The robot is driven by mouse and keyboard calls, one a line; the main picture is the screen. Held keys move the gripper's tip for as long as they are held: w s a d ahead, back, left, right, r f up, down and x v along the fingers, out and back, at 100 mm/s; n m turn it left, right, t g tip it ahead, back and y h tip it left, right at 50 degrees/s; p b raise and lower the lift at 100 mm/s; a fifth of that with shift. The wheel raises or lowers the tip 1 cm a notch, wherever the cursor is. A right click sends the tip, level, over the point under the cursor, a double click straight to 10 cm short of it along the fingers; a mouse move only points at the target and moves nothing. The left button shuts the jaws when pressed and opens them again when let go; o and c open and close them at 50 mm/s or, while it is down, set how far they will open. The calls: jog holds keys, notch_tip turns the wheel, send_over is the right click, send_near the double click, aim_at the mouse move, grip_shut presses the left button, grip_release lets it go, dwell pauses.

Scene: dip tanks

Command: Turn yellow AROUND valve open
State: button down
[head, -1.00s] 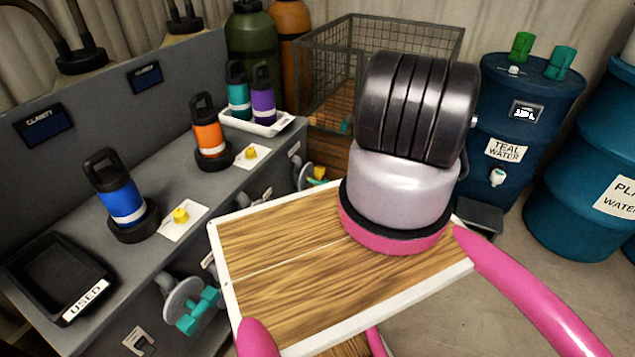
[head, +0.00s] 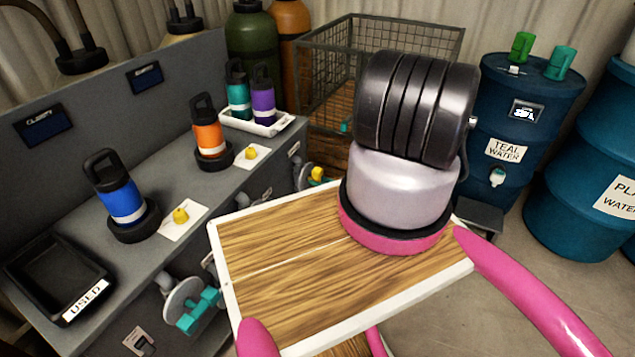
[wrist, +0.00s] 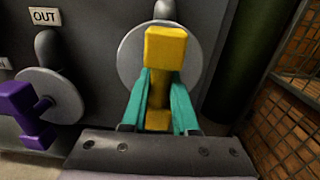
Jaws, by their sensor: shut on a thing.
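The yellow valve handle (wrist: 165,52) is a blocky bar in front of a round grey disc (wrist: 130,55) on the grey tank side in the wrist view. The teal fingers of my gripper (wrist: 164,102) stand on both sides of the handle and are shut on it. The handle looks roughly upright in that view. In the head view the yellow handle (head: 317,173) is a small patch at the far end of the bench, partly hidden behind my arm. My gripper is hardly visible there. No AROUND label is readable.
A purple valve handle (wrist: 25,112) sits left of it under an OUT label (wrist: 44,16). A wire-mesh crate (wrist: 300,85) is close on the right. A teal valve (head: 198,311) is on the bench's near front. Blue barrels (head: 527,115) stand at the right.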

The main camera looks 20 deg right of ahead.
jog(key=shift+d, duration=0.1)
jog(key=c, duration=0.7)
grip_release()
jog(key=shift+s, duration=0.1)
jog(key=v, duration=1)
jog(key=shift+s+d, duration=0.25)
